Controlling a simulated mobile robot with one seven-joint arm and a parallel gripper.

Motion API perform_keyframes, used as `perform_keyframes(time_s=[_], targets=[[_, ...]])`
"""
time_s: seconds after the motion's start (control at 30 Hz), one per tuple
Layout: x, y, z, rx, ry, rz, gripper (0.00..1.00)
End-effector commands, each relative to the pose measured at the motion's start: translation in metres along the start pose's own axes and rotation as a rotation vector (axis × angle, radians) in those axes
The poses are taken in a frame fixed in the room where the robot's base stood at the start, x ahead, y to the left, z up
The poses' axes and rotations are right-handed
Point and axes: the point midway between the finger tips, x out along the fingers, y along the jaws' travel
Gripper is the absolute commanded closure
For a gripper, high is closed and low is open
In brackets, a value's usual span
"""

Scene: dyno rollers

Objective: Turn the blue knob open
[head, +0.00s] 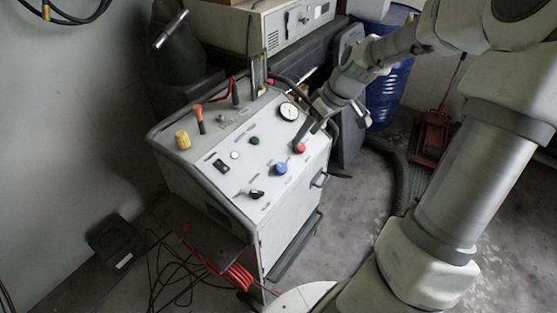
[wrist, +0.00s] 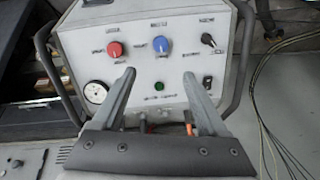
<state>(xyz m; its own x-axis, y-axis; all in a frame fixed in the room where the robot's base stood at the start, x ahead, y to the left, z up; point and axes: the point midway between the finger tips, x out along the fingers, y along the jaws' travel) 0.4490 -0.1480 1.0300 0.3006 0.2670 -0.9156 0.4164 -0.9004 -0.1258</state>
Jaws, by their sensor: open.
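The blue knob (head: 281,168) sits on the sloped light-grey panel of a wheeled cabinet, between a red knob (head: 299,148) and a black switch (head: 257,195). In the wrist view the blue knob (wrist: 162,45) shows whole, beyond the gap between the fingers. My gripper (wrist: 157,73) is open and empty, its two grey fingers spread apart and pointing toward the panel. In the head view my gripper (head: 312,124) is over the panel's right side, near the red knob and gauge; its fingers are partly hard to make out. It appears apart from the blue knob.
A dark tubular handle (wrist: 240,60) runs along the panel's side. A blue barrel (head: 388,88) and a red jack (head: 433,135) stand behind.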

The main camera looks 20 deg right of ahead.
Motion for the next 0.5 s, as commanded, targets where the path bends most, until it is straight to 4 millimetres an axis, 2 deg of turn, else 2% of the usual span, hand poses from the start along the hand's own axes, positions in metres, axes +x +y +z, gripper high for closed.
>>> perform_keyframes(time_s=[0.5], targets=[[0.110,-0.002,0.002,0.000,-0.003,-0.006,0.24]])
